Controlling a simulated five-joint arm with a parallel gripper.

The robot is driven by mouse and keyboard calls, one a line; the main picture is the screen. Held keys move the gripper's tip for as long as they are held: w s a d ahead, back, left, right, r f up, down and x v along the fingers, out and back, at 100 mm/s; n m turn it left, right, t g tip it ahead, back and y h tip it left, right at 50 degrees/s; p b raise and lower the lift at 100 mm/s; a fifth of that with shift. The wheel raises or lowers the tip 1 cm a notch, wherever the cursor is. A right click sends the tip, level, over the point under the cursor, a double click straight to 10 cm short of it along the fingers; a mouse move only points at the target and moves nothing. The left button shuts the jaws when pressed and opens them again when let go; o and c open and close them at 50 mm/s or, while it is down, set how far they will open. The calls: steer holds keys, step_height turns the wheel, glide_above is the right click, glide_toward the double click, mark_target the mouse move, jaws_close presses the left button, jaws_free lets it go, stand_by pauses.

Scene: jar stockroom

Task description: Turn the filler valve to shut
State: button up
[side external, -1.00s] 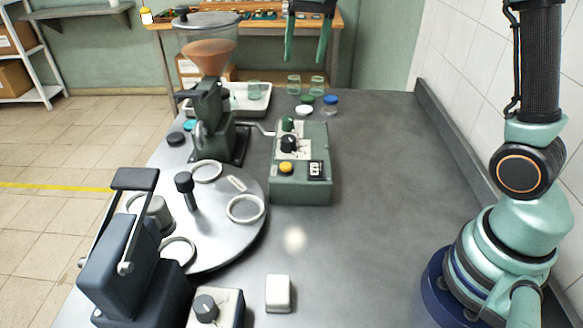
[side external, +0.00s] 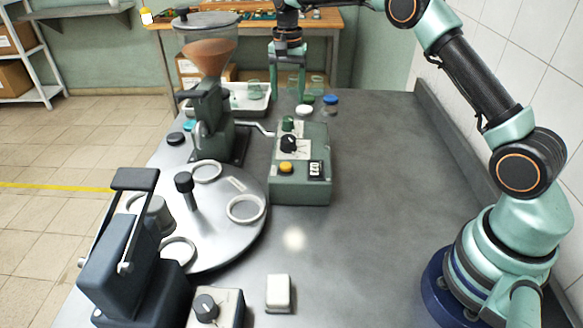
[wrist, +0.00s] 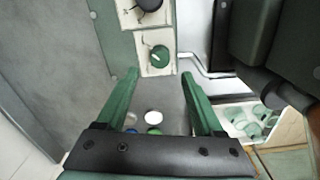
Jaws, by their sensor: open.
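A small green knob (side external: 288,123), which I take as the filler valve, sits at the far end of the grey-green control box (side external: 300,185). In the wrist view the green knob (wrist: 159,54) is on a white plate and bears a light mark. Its exact setting is too small to read. My gripper (side external: 287,93) points down behind the box's far end. In the wrist view my gripper (wrist: 159,75) is open and empty, its fingertips apart on either side of the knob's line, short of the knob. I see no contact.
A bent metal pipe (side external: 255,127) joins the box to the hopper filler (side external: 208,110). The box also has a black knob (side external: 289,143) and a yellow button (side external: 286,168). Jar lids (side external: 330,100), glass jars and a white tray (side external: 262,104) lie behind. The right counter is clear.

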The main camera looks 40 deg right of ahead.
mark_target(288, 118)
step_height(288, 118, down, 7)
steer(key=shift+f, duration=0.2)
steer(key=shift+c, duration=0.3)
jaws_close()
